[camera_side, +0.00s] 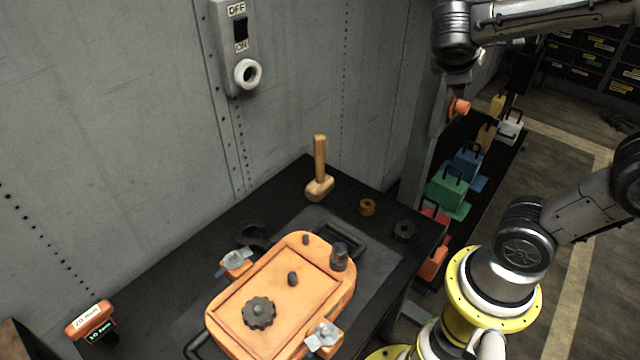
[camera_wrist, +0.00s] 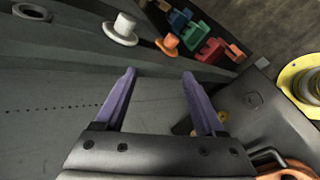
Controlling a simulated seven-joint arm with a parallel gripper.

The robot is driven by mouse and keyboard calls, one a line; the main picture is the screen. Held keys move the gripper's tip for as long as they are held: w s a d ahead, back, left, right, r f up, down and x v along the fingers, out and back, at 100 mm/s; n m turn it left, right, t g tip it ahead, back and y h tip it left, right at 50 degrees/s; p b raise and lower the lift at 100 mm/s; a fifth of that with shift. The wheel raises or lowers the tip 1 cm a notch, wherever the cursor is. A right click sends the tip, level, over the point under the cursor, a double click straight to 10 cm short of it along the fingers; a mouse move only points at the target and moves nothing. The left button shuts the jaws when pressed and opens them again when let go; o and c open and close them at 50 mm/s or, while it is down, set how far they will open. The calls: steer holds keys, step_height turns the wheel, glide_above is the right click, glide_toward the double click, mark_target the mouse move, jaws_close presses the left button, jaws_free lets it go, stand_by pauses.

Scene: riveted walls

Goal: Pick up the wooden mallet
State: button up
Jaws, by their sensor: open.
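The wooden mallet (camera_side: 319,172) stands on its head with its handle pointing up, on the dark bench top near the wall in the side view. My gripper (camera_wrist: 158,73) shows in the wrist view with its two purple fingers spread apart and nothing between the tips. A small brown patch beside the right finger may be part of the mallet, mostly hidden; I cannot tell. In the side view my arm is at the upper right, well away from the mallet, and the fingers are not clearly visible there.
An orange case (camera_side: 285,300) with knobs and clamps lies on the bench (camera_side: 180,290) in front of the mallet. A brass nut (camera_side: 367,207) and a dark knob (camera_side: 404,231) sit to its right. A switch box (camera_side: 236,40) is on the wall. Coloured locks (camera_side: 447,190) line a shelf.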

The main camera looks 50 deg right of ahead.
steer(key=w+d+r+n+h, duration=0.15)
steer(key=w+n+h, duration=0.25)
steer(key=w, duration=0.4)
steer(key=n+t, duration=1)
steer(key=n, duration=0.4)
glide_above(319, 137)
steer(key=d, duration=0.2)
step_height(319, 137, down, 13)
steer(key=f+n, duration=0.1)
steer(key=f, duration=0.2)
steer(key=a+f+y, duration=0.1)
steer(key=f, duration=0.3)
steer(key=a+f+n+t, duration=0.1)
steer(key=f, duration=0.2)
steer(key=shift+f+n+y, duration=0.15)
steer(key=shift+n+y, duration=0.15)
steer(key=shift+y, duration=0.1)
steer(key=shift+d+f, duration=0.1)
steer(key=shift+f, duration=0.65)
step_height(319, 137, down, 4)
steer(key=shift+r, duration=0.1)
steer(key=shift+w+d+f, duration=0.25)
steer(key=shift+w+d, duration=0.35)
steer(key=shift+d, duration=0.15)
steer(key=shift+w+d, duration=0.35)
steer(key=shift+w, duration=0.1)
jaws_close()
